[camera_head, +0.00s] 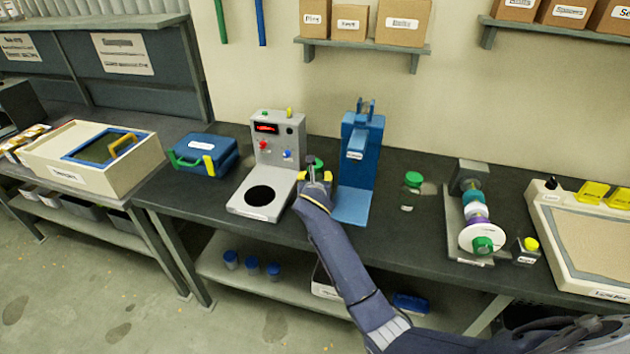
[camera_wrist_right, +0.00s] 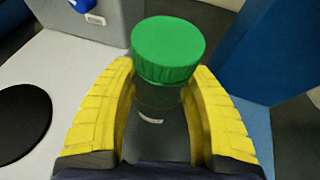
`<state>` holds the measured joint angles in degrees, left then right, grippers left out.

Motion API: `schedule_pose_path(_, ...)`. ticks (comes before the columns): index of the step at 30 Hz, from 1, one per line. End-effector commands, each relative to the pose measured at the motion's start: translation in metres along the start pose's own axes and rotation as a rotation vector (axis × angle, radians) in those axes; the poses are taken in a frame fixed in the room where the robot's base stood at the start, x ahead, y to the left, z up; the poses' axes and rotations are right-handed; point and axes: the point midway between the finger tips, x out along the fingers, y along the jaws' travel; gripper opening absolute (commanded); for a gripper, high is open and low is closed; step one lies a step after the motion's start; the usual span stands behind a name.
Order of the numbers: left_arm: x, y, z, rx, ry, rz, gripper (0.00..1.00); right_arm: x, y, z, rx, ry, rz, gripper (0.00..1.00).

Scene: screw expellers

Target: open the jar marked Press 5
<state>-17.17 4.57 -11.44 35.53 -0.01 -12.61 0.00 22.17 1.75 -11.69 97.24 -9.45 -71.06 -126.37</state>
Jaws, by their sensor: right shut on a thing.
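My right gripper (camera_head: 314,176) is shut on a jar with a green lid (camera_head: 315,164), between the grey machine and the blue press. In the right wrist view, the yellow fingers (camera_wrist_right: 166,95) are on both sides of the jar's clear body, below the ribbed green lid (camera_wrist_right: 168,48). The lid is on the jar. A small label (camera_wrist_right: 150,120) on the jar is too small to read. A second clear jar with a green lid (camera_head: 412,189) stands on the bench to the right of the press; its marking is not legible. My left gripper is not in view.
The grey machine (camera_head: 277,150) with a black round pad (camera_head: 260,195) is left of the gripper. The blue press (camera_head: 358,160) stands close on its right. A blue case (camera_head: 205,156) is further left; a roller device (camera_head: 478,215) is on the right. The bench around the second jar is clear.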

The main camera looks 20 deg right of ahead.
Motion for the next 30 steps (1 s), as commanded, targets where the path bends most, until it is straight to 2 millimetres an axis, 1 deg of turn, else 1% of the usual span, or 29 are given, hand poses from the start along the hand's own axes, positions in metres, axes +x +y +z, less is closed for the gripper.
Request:
schedule_pose_path(5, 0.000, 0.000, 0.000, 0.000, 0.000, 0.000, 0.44, -0.004, 0.000, 0.010, 0.001, -0.003, 0.000, 0.13)
schedule_pose_path(10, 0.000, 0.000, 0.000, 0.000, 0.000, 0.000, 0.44, -0.012, 0.000, 0.030, 0.002, -0.006, 0.001, 0.13)
schedule_pose_path(14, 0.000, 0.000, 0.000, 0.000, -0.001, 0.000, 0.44, -0.022, 0.001, 0.055, 0.004, -0.007, 0.002, 0.13)
schedule_pose_path(21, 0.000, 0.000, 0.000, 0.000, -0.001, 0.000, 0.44, -0.044, 0.001, 0.107, 0.003, -0.007, 0.002, 0.13)
schedule_pose_path(24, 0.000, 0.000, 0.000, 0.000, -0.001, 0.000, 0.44, -0.052, 0.001, 0.127, 0.003, -0.006, 0.002, 0.13)
schedule_pose_path(30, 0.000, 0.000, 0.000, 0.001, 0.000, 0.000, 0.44, -0.065, 0.001, 0.159, 0.002, -0.004, 0.002, 0.13)
